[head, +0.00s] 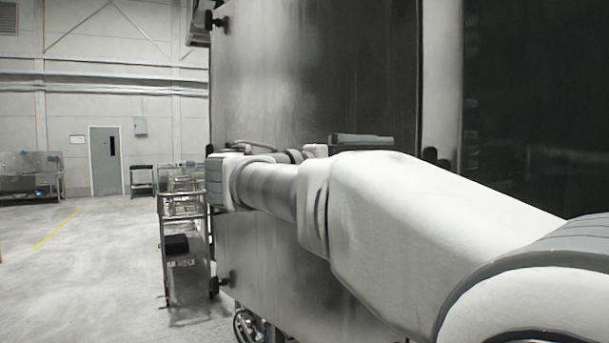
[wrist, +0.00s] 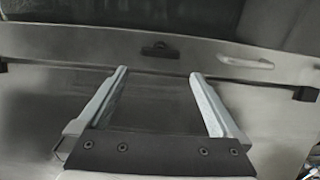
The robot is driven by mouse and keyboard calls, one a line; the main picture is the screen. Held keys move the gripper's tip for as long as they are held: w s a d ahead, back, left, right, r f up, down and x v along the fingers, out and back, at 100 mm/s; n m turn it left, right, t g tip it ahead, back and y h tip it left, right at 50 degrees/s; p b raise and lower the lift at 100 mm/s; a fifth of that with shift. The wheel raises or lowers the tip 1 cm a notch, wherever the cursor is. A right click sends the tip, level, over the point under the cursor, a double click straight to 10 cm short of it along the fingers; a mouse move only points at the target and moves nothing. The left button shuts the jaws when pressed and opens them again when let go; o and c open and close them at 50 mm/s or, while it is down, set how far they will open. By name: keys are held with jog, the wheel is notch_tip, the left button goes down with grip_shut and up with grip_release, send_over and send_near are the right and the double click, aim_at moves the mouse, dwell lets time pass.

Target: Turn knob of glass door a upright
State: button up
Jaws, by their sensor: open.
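My gripper (wrist: 158,72) is open in the wrist view, its two pale fingers apart with nothing between them. A small dark fitting (wrist: 160,50), which looks like the knob, sits on a grey panel just beyond the fingertips and roughly centred between them. It lies lengthwise across the picture; the fingers do not appear to touch it. In the head view the large shiny door panel (head: 270,70) stands behind my arm. My arm hides the middle of that panel, and I cannot make out the knob or the fingertips there.
A pale bar handle (wrist: 245,60) is right of the dark fitting. Black fittings sit at the panel's sides (wrist: 304,93). In the head view, a metal cart (head: 182,205) stands by the door's left edge. Open floor (head: 90,270) lies left, with a grey door (head: 105,160) beyond.

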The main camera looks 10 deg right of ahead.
jog(key=v, duration=0.7)
jog(key=shift+a, duration=0.2)
jog(key=shift+s+d, duration=0.1)
